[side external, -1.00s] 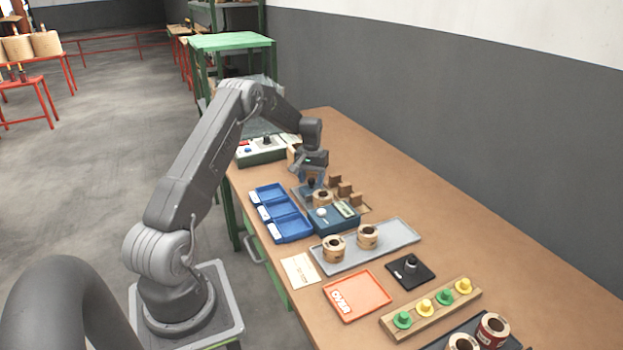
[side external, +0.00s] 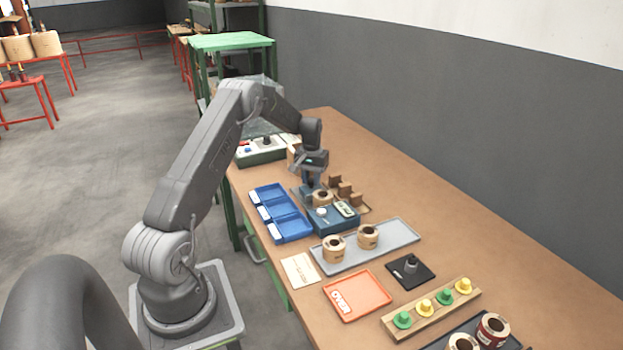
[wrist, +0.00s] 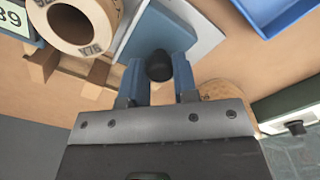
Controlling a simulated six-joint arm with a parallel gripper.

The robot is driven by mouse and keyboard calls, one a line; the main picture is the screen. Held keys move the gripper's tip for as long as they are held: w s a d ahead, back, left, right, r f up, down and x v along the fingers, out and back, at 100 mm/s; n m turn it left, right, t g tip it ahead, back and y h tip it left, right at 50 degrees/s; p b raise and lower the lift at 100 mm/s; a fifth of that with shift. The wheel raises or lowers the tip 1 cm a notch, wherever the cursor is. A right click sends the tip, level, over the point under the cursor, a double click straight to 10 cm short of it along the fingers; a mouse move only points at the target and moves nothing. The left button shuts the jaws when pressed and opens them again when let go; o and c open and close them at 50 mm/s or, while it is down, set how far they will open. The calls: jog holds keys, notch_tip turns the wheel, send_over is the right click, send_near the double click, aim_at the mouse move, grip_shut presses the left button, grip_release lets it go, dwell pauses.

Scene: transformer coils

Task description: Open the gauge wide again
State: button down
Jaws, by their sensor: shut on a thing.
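The gauge is a dark blue box (side external: 335,218) with a small display. The display also shows at the upper left of the wrist view (wrist: 12,18). A tan coil (side external: 322,198) stands at the gauge and also shows in the wrist view (wrist: 75,22), marked X76. My gripper (side external: 308,186) is low at the gauge's far end, beyond the coil. In the wrist view my gripper (wrist: 159,72) has its two blue fingers on either side of a black round knob (wrist: 158,66) and is shut on it. The coil is beside the fingers, apart from them.
Blue bins (side external: 281,213) lie just left of the gauge. Wooden V-shaped stands (side external: 345,190) are close on its right. A grey tray (side external: 385,247) with two coils lies nearer the camera. A green-grey control box (side external: 262,152) stands behind. The bench's right side is clear.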

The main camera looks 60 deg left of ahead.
jog(key=shift+a, duration=1)
jog(key=c, duration=0.9)
grip_release()
jog(key=shift+r, duration=0.1)
notch_tip(320, 180, up, 14)
jog(key=shift+f, duration=0.15)
